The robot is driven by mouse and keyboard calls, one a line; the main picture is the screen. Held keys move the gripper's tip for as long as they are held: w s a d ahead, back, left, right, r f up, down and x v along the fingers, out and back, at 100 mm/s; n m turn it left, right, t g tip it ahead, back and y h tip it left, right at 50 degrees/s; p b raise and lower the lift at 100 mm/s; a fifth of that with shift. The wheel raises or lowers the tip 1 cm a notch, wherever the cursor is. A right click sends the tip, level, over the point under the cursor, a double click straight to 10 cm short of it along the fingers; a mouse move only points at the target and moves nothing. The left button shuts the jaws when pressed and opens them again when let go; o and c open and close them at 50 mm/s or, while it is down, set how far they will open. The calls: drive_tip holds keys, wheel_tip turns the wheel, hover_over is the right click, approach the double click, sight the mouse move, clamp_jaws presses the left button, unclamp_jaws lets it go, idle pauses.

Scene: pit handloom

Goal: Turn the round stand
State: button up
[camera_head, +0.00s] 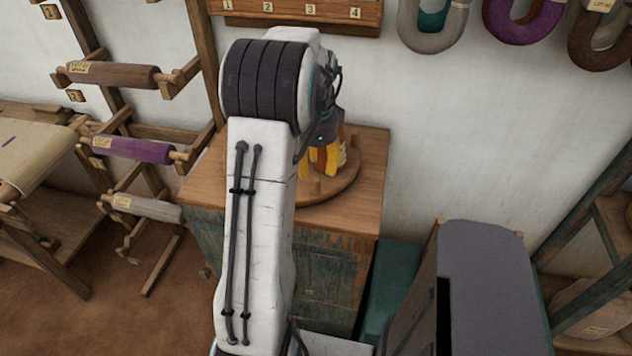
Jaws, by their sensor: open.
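The round stand (340,190) is a wooden disc on top of a wooden cabinet (372,160). Yellow and orange-brown pieces (319,160) stand upright on it, with a paler one at their right. My white arm hides the left part of the stand.
Wooden racks at the left hold a brown roll (112,75), a purple roll (130,149) and a grey roll (147,208). A numbered rail (300,10) and several yarn hanks (432,28) hang on the wall. A shelf frame (598,230) stands at the right.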

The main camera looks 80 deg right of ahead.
sight(316, 179)
drive_tip(key=shift+f, duration=2.95)
drive_tip(key=shift+o, duration=0.3)
clamp_jaws()
